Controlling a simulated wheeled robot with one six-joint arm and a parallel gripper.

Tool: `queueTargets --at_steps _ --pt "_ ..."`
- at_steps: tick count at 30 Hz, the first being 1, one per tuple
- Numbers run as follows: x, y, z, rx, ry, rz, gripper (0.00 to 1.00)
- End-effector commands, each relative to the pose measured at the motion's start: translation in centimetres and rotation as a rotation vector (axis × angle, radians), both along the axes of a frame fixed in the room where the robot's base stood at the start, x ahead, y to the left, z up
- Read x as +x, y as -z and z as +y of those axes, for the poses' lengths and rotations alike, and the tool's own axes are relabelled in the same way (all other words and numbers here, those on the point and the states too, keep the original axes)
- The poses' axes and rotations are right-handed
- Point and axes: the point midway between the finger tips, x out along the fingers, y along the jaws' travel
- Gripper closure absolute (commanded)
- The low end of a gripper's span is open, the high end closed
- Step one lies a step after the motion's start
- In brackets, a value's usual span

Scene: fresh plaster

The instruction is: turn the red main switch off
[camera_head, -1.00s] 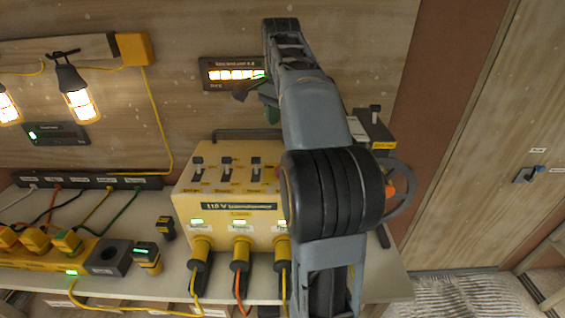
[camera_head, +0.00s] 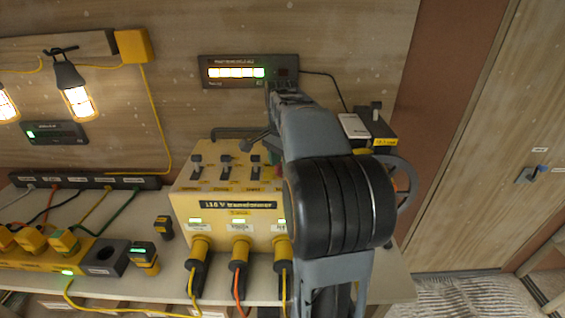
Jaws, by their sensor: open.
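The yellow 110 V transformer (camera_head: 222,207) stands on the bench, with three black toggle levers on its sloped top and three yellow plugs in its front. I cannot make out a red main switch; my arm covers the transformer's right part and the space behind it. My gripper (camera_head: 258,143) is open, above the back right of the transformer near the rightmost toggle (camera_head: 255,161). It is partly hidden by my own arm, and I cannot tell whether it touches anything.
A lit meter (camera_head: 235,72) hangs on the wall behind. A dark box with a lever (camera_head: 376,126) and a dark wheel-like ring stand right of my arm. A yellow power strip, plugs and cables crowd the left bench. Lamps hang at upper left.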

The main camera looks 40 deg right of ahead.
Motion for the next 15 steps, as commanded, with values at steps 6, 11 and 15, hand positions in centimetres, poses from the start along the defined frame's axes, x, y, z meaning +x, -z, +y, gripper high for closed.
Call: queueTargets --at_steps 6,11,15 --pt "0.00 0.25 0.01 0.000 0.000 0.000 0.58" --pt "0.00 0.23 0.01 0.000 0.000 0.000 0.62" --pt "0.00 0.22 0.01 0.000 0.000 0.000 0.76"
